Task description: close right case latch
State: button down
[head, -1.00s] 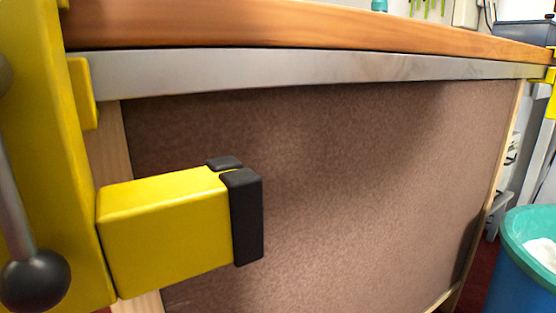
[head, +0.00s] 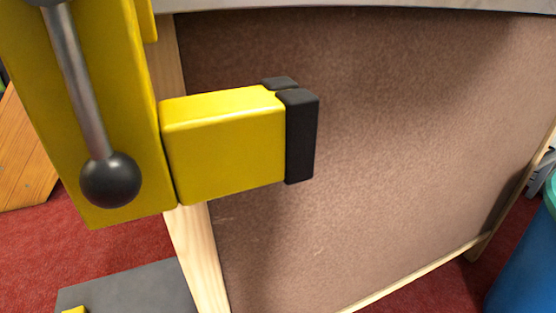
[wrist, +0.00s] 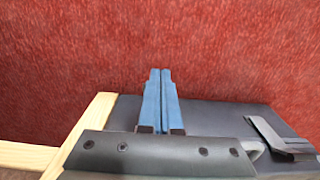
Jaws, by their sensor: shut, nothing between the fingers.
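My gripper (wrist: 158,100) shows in the wrist view as two blue fingers pressed together, with nothing between them. The fingers reach over a dark grey case (wrist: 220,115) on the red floor, with their tips beyond its far edge. A dark metal latch (wrist: 272,136) with a bent wire loop stands to the right of my fingers, apart from them. I cannot tell for sure how far it is open. In the head view a dark grey flat top, likely the same case (head: 130,285), shows at the bottom left. My gripper is outside the head view.
A yellow vise (head: 225,140) with a black-tipped jaw and a ball-ended metal handle (head: 105,175) stands out from the bench. A brown bench panel (head: 370,150) and wooden leg (head: 203,260) stand beside the case. A blue bin (head: 530,265) is at right. Red carpet is open at left.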

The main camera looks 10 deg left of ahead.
jog(key=shift+w+a, duration=0.25)
jog(key=shift+w, duration=0.1)
jog(key=s+d+r+p, duration=0.2)
jog(key=r+p, duration=0.6)
jog(key=p, duration=0.4)
jog(key=shift+s, duration=0.8)
jog(key=shift+d, duration=0.1)
